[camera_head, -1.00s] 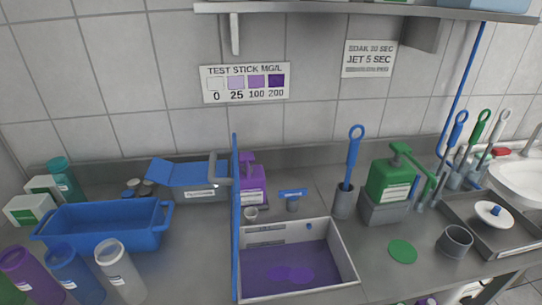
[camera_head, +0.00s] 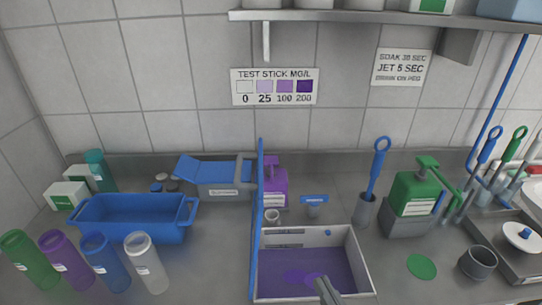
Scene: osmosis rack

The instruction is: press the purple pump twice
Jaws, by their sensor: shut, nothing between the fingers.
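The purple pump (camera_head: 273,188) stands upright at the back of the steel counter, just behind the white-walled basin with a purple floor. A tall blue divider (camera_head: 257,220) hides its left side. My gripper (camera_head: 322,284) shows only as a grey tip at the bottom edge, over the front of the basin (camera_head: 362,262). It looks shut and empty. It is well in front of the pump and to its right, not touching it. The rest of my arm is out of view.
A small grey cup (camera_head: 272,217) and a blue-topped holder (camera_head: 314,205) stand near the pump. A green pump (camera_head: 414,192) and a brush holder (camera_head: 365,211) are to the right. A blue tub (camera_head: 130,220) and bottles (camera_head: 147,262) are left. A shelf (camera_head: 390,17) hangs above.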

